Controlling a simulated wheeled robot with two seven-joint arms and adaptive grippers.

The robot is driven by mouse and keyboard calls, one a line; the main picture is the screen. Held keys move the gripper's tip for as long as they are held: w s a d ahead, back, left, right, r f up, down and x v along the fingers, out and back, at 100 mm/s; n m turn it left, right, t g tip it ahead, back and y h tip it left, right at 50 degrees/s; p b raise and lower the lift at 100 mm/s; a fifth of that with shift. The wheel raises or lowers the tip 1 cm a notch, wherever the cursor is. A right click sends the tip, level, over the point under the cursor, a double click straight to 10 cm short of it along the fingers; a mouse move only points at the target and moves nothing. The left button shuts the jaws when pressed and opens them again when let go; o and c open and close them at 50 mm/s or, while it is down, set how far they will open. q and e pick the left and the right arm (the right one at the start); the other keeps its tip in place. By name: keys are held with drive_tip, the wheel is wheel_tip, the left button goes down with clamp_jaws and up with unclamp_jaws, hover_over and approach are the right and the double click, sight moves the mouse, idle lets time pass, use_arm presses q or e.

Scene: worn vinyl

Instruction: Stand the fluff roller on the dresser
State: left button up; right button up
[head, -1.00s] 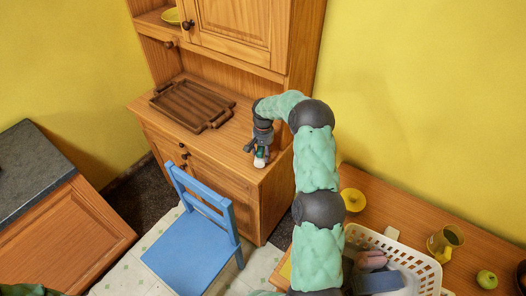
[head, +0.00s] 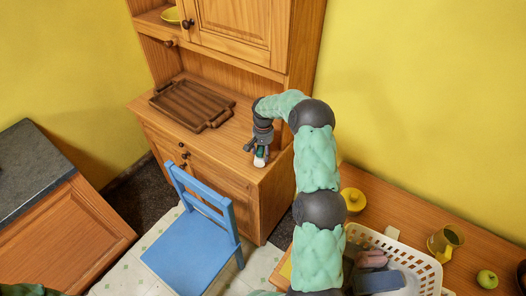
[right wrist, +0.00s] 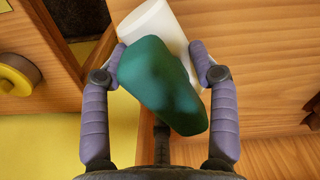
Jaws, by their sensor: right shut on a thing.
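The fluff roller has a white roller end and a dark green handle. My right gripper (head: 259,150) is shut on the fluff roller (head: 260,159) over the front right part of the dresser top (head: 236,138). In the right wrist view the green handle (right wrist: 162,88) lies between the fingers, with the white end (right wrist: 160,30) beyond it. The roller looks tilted in that view. I cannot tell whether it touches the dresser top. My left gripper is not in view.
A brown wooden tray (head: 190,104) lies on the dresser top, left of my right gripper. A blue chair (head: 190,250) stands in front of the dresser. At right, a table (head: 412,213) bears a white basket (head: 427,262), a yellow mug (head: 445,241) and a green apple (head: 487,279).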

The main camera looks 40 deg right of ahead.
drive_tip(key=shift+f+b, duration=0.35)
drive_tip(key=shift+f, duration=0.25)
idle(0.8)
drive_tip(key=o, duration=1.3)
drive_tip(key=shift+c, duration=0.2)
drive_tip(key=shift+r, duration=0.2)
drive_tip(key=shift+r+p, duration=2.1)
drive_tip(key=shift+r, duration=1.75)
wheel_tip(320, 180, up, 12)
drive_tip(key=shift+s+f, duration=0.1)
